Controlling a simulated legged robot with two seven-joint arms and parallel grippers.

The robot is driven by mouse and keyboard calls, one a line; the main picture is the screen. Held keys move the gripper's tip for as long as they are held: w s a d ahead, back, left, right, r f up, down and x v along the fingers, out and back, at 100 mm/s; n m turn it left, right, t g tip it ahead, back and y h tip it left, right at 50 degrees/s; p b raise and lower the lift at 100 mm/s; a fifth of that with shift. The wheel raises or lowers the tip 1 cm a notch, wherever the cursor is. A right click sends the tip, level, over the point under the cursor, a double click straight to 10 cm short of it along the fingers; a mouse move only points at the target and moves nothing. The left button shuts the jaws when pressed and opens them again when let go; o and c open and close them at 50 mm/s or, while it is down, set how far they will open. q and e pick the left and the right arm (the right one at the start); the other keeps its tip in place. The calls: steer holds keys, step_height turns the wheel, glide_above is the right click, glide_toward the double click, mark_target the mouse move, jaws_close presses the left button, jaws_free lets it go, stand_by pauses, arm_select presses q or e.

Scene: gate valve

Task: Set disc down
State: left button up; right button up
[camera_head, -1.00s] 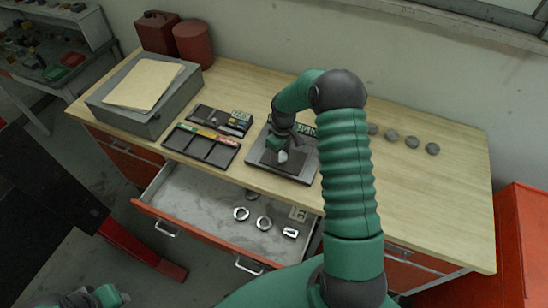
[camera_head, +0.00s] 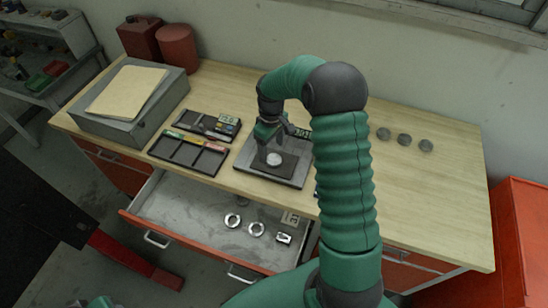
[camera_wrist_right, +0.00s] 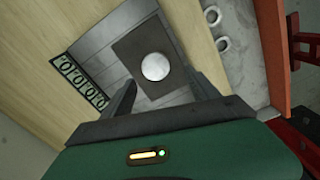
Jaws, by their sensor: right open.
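A pale round disc (camera_head: 274,160) lies flat on the dark square pad (camera_head: 288,168) of a grey device with a digit display, on the workbench.
An open drawer (camera_head: 180,212) in front holds metal rings (camera_head: 256,229). Dark divided trays (camera_head: 188,152) and a grey box (camera_head: 112,122) stand at left. The right bench top is mostly clear.

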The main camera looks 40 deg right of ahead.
mark_target(270, 164)
step_height(270, 164, up, 6)
steer(key=a, duration=0.2)
arm_select(q)
steer(key=shift+s+a+f+b, duration=0.2)
steer(key=shift+a+f+b, duration=0.1)
steer(key=shift+a+f, duration=0.25)
arm_select(e)
steer(key=s+a+f+m+t, duration=0.1)
steer(key=s+a, duration=0.6)
steer(key=a, duration=0.3)
steer(key=s+a+f+m+t, duration=0.1)
steer(key=s+a, duration=0.5)
steer(key=a, duration=0.4)
steer(key=shift+s+f+t, duration=0.2)
steer(key=shift+s+t, duration=0.2)
arm_select(q)
steer(key=shift+d, duration=0.15)
arm_select(e)
steer(key=shift+d, duration=0.15)
